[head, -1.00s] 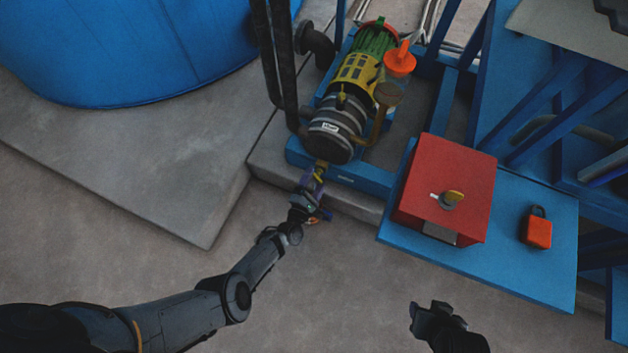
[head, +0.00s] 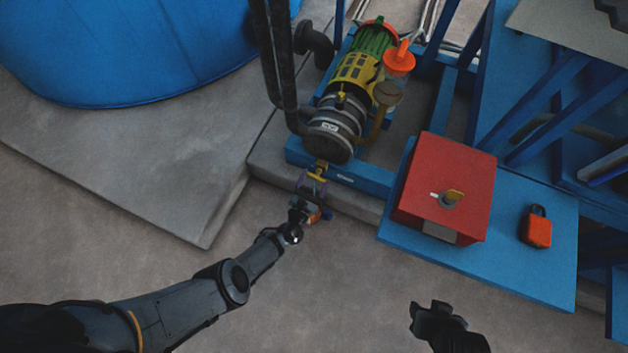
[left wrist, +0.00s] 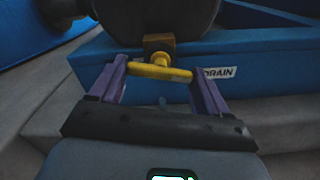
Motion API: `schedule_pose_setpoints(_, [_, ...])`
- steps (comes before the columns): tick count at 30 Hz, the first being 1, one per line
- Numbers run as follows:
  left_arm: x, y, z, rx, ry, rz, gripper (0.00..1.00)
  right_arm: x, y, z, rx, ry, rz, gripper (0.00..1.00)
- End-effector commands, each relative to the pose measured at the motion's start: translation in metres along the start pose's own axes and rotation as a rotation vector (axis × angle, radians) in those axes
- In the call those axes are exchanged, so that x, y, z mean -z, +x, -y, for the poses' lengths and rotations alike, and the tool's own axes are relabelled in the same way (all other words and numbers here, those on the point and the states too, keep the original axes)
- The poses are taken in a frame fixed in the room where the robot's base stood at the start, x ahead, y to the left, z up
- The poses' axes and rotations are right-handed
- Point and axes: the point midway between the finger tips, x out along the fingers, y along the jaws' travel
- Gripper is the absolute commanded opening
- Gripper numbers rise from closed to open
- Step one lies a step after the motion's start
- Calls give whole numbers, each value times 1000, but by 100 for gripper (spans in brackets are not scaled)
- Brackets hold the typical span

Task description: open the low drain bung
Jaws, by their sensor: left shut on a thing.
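The drain bung has a yellow T-shaped handle (left wrist: 160,72) on a brass-coloured block (left wrist: 158,43) under the dark pump body. A "DRAIN" label (left wrist: 219,72) is on the blue frame to its right. In the head view the yellow handle (head: 317,175) shows small at the pump's lower end. My left gripper (left wrist: 158,68) has purple fingers, one at each end of the handle's crossbar, and is shut on it. The left gripper (head: 313,186) also shows in the head view. My right gripper (head: 430,315) is at the bottom right, away from the bung; its jaws are unclear.
The pump (head: 340,125) stands on a blue frame above a concrete plinth. A red box (head: 445,180) with a yellow knob and an orange padlock (head: 536,230) are on a blue shelf at right. Dark pipes (head: 280,60) rise left of the pump. The floor in front is clear.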

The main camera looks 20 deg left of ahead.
Motion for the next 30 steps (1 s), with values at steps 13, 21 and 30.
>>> schedule_pose_setpoints(13, [-4,2,-1,-2,-36,11,46,0,-1,1,3,4,0,43])
schedule_pose_setpoints(21, [-4,2,0,-1,-35,9,96,0,0,0,0,0,0,43])
schedule_pose_setpoints(30, [-2,-1,0,-1,-33,4,100,0,-1,-1,-5,-6,1,43])
